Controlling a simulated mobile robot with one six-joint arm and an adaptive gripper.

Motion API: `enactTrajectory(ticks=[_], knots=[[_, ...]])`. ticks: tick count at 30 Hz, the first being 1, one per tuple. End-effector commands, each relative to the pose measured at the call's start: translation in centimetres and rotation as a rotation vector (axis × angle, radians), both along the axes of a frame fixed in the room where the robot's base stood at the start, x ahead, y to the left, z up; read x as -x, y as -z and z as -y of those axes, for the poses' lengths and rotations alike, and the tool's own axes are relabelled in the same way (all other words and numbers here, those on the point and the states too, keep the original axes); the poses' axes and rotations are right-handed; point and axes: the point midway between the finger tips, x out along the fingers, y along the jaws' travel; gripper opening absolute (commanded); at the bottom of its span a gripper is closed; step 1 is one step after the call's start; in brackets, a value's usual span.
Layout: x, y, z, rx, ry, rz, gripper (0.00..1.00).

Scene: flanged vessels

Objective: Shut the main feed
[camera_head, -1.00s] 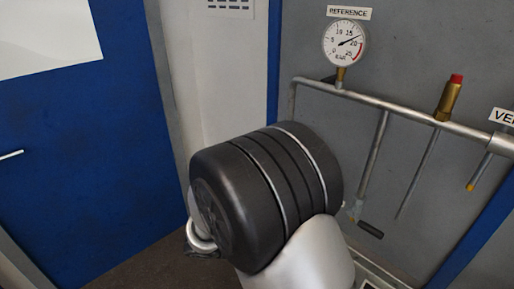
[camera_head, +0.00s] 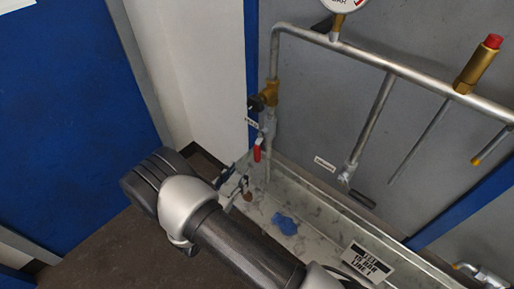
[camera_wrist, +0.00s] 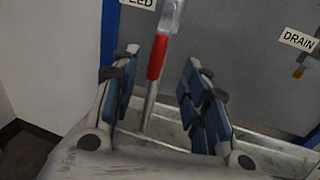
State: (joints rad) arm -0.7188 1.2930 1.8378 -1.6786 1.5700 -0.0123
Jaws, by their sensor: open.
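The feed valve's red lever handle (camera_head: 257,150) hangs down beside the vertical pipe at the left of the pipework, below a brass fitting (camera_head: 270,92). In the wrist view the red handle (camera_wrist: 157,57) shows between the two fingers, pointing down along the pipe. A label ending in "EED" (camera_wrist: 137,3) is beside it, cut by the frame edge. My gripper (camera_wrist: 162,62) is open, with one finger on each side of the handle in the picture. In the head view my gripper (camera_head: 234,184) is below and left of the handle. I cannot tell whether it touches anything.
A pale tray (camera_head: 330,215) runs under the pipes, with a blue cloth-like item (camera_head: 285,223) and a line sign (camera_head: 368,263) on it. A DRAIN label (camera_wrist: 298,40) is at right in the wrist view. A red-capped brass valve (camera_head: 478,65) stands on the upper pipe.

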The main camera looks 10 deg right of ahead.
Motion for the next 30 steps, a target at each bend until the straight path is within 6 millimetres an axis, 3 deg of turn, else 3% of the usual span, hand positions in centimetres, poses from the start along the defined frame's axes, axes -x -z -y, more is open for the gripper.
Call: enactTrajectory(ticks=[15, 21, 30], knots=[[-7.9, 0.0, 7.5, -0.002, 0.006, 0.002, 0.41], [-9.3, 0.0, 8.7, -0.001, 0.003, 0.001, 0.41], [-9.6, -0.1, 8.9, -0.001, 0.002, 0.001, 0.41]])
